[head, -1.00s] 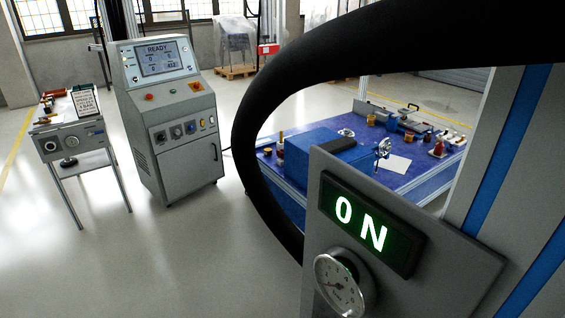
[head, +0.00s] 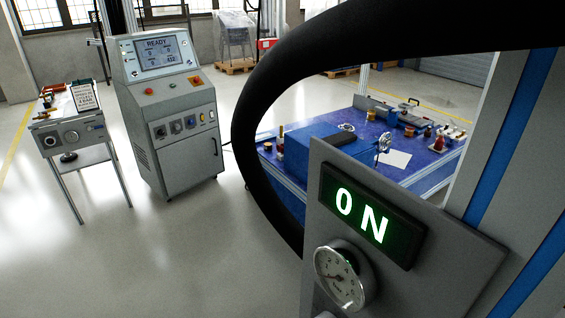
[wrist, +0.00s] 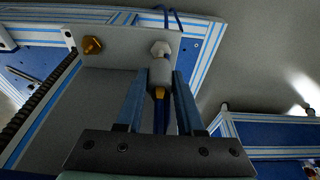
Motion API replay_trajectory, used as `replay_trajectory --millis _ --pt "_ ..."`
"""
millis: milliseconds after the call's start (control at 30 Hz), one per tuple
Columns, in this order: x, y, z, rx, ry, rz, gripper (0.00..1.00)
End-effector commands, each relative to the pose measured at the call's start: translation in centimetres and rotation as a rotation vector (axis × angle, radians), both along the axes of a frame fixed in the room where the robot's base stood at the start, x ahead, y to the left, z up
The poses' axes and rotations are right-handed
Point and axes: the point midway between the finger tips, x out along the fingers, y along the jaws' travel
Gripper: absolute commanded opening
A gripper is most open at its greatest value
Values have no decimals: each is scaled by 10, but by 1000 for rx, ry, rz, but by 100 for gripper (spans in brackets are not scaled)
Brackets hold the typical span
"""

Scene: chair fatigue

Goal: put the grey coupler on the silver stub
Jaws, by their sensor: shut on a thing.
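In the wrist view my gripper (wrist: 159,78) is shut on the grey coupler (wrist: 159,73), a short grey cylinder between the two fingertips. A brass-coloured end and a blue hose (wrist: 160,112) run back from the coupler between the fingers. The silver stub (wrist: 160,48) sticks out of a grey plate just beyond the coupler's front end and lines up with it. I cannot tell whether the coupler touches the stub or sits over it. My gripper, the coupler and the stub do not show in the head view.
A brass stub (wrist: 92,45) sits left of the silver one on the same grey plate (wrist: 120,40). In the head view a lit ON sign (head: 361,217) and a dial gauge (head: 341,278) are close, with a thick black hose (head: 246,130). A control cabinet (head: 180,145) stands beyond.

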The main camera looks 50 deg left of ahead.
Motion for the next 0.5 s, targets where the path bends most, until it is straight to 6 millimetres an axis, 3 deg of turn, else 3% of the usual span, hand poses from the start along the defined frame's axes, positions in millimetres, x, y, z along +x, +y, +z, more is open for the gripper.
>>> replay_trajectory --millis 500 --pt "0 0 -7 0 0 0 0"
